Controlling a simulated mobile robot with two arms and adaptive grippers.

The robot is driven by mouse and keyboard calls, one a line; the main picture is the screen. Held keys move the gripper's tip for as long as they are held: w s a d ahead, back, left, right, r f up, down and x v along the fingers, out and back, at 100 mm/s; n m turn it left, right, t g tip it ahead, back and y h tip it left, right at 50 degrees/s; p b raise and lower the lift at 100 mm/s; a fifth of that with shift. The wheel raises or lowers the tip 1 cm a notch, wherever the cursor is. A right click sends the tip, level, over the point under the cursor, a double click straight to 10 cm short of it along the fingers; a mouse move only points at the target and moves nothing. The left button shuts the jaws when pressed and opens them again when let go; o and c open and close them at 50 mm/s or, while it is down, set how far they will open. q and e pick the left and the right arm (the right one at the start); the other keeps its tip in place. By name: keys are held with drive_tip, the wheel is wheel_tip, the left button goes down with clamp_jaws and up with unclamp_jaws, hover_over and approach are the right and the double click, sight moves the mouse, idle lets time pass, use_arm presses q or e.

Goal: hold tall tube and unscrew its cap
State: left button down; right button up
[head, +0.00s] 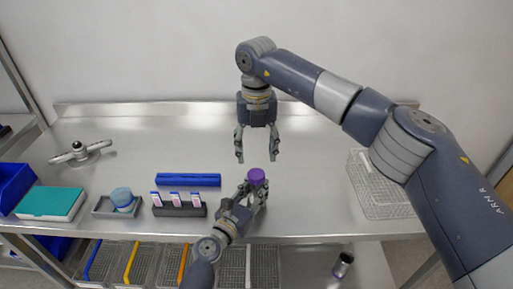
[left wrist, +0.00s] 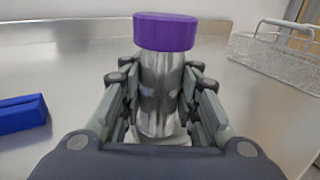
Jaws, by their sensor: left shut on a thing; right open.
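The tall tube has a metallic silver body (left wrist: 162,90) and a purple cap (left wrist: 166,31) in the left wrist view. The cap sits on top of the upright tube. In the head view the purple cap (head: 257,177) shows at centre, and most of the tube is hidden by my gripper. My left gripper (head: 255,192) is shut on the tube's body, one finger on each side, below the cap. My right gripper (head: 256,160) is open and empty, pointing down above and behind the cap, apart from it.
A blue bar (head: 188,179) and a dark rack with several pink-and-white pieces (head: 179,207) stand left of the tube. Farther left are a grey tray with a blue round item (head: 122,197) and a teal-topped box (head: 50,202). A wire basket (head: 375,190) stands at right.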

sight(257, 173)
drive_tip(key=shift+f+m, duration=0.1)
drive_tip(key=shift+m, duration=0.4)
drive_tip(key=shift+f, duration=3.9)
drive_tip(key=c, duration=1.1)
drive_tip(key=n, duration=1.2)
drive_tip(key=shift+r+n, duration=0.1)
drive_tip(key=shift+n, duration=0.3)
drive_tip(key=shift+w, duration=0.1)
drive_tip(key=shift+r, duration=0.2)
